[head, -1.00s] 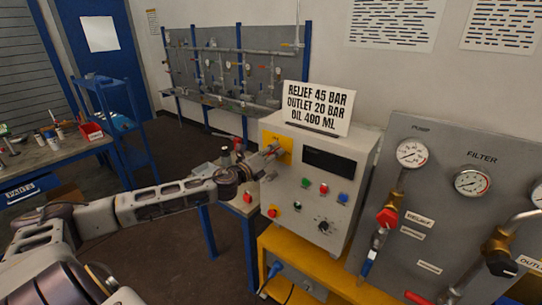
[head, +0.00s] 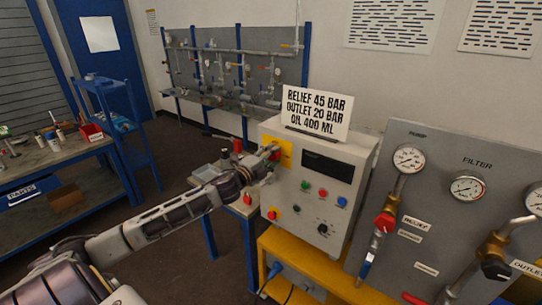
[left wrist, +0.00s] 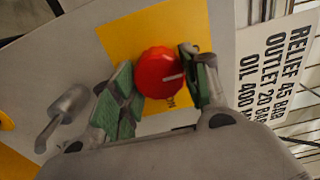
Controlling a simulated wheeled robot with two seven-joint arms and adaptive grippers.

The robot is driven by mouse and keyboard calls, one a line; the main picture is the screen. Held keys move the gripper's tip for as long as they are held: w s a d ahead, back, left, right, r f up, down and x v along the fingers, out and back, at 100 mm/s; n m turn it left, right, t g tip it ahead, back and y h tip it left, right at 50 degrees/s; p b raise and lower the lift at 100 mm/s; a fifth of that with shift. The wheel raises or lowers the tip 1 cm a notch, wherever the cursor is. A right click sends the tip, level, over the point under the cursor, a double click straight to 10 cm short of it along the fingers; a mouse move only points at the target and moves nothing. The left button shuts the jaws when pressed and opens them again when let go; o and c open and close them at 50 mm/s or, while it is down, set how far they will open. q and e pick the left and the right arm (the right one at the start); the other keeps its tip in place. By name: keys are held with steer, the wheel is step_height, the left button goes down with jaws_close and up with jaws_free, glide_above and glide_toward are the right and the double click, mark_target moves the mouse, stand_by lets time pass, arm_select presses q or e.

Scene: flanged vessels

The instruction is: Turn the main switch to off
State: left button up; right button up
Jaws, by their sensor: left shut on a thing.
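The main switch is a red round knob (left wrist: 160,72) with a white pointer line, on a yellow plate (left wrist: 128,34). In the head view the yellow plate (head: 287,158) is at the upper left of the grey control box (head: 338,200). My left gripper (head: 270,152) reaches it from the left and mostly hides the knob there. In the left wrist view the green-padded fingers of my left gripper (left wrist: 157,66) are on either side of the knob, shut on it. The pointer line points right in that view. Lettering on the plate is partly hidden. My right gripper is not in view.
Coloured buttons and a black dial (head: 322,229) are on the box face below. A sign (head: 318,108) stands on top. A grey gauge panel (head: 432,180) stands close on the right. A metal lever or handle (left wrist: 62,112) shows left of the fingers in the left wrist view.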

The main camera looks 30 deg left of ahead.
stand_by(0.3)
arm_select(q)
steer(key=o, duration=1)
steer(key=shift+s, duration=0.3)
steer(key=s+a, duration=0.1)
steer(key=s, duration=1)
steer(key=shift+s, duration=0.2)
stand_by(0.8)
stand_by(0.5)
steer(key=shift+n, duration=0.5)
